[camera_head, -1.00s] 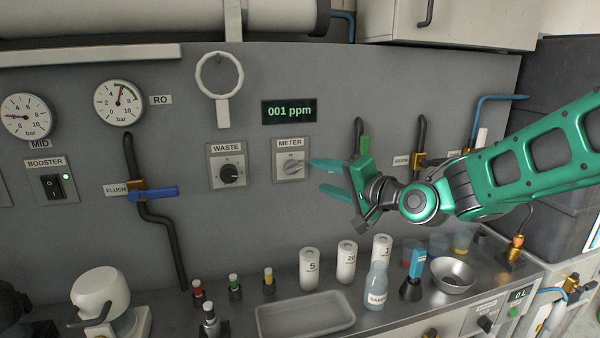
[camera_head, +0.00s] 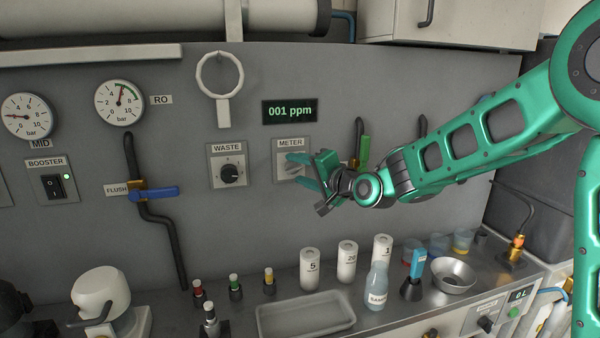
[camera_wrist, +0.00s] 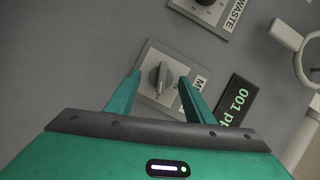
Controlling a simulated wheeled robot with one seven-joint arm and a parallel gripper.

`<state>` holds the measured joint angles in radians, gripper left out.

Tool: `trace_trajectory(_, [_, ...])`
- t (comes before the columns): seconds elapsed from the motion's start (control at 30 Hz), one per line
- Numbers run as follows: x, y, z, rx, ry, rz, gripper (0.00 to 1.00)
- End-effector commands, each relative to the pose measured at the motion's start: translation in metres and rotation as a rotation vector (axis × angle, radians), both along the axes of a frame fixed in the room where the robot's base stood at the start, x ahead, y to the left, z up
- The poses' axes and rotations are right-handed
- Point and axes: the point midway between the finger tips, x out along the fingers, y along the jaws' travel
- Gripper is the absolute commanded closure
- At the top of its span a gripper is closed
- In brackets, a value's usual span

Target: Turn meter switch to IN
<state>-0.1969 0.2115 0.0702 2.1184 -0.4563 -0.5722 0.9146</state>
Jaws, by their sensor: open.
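In the wrist view the knob lies between the two green fingers of my gripper (camera_wrist: 158,95), with a finger on each side. My gripper (camera_head: 296,170) is open in front of the plate in the head view, and its fingers partly hide the knob. I cannot tell whether a finger touches the knob. The knob's position marks are too small to read.
The WASTE switch (camera_head: 229,173) with a black knob is just left of the meter plate. A display (camera_head: 289,111) reading 001 ppm is above it. A green-handled valve (camera_head: 364,151) is to the right. White bottles (camera_head: 347,262) and a tray (camera_head: 305,315) stand on the counter below.

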Motion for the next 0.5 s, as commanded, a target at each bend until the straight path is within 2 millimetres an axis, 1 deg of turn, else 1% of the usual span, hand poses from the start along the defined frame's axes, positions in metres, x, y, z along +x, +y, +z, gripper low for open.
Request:
trace_trajectory(0.1, [-0.0001,-0.0002,0.0001,0.0,0.0,0.0,0.52])
trace_trajectory(0.27, [-0.0001,-0.0005,0.0001,0.0,0.0,0.0,0.9])
trace_trajectory(0.3, [-0.0003,-0.0005,-0.0001,-0.001,0.001,0.0,0.93])
trace_trajectory(0.5, [-0.0002,-0.0009,-0.0004,-0.008,-0.001,0.0,0.93])
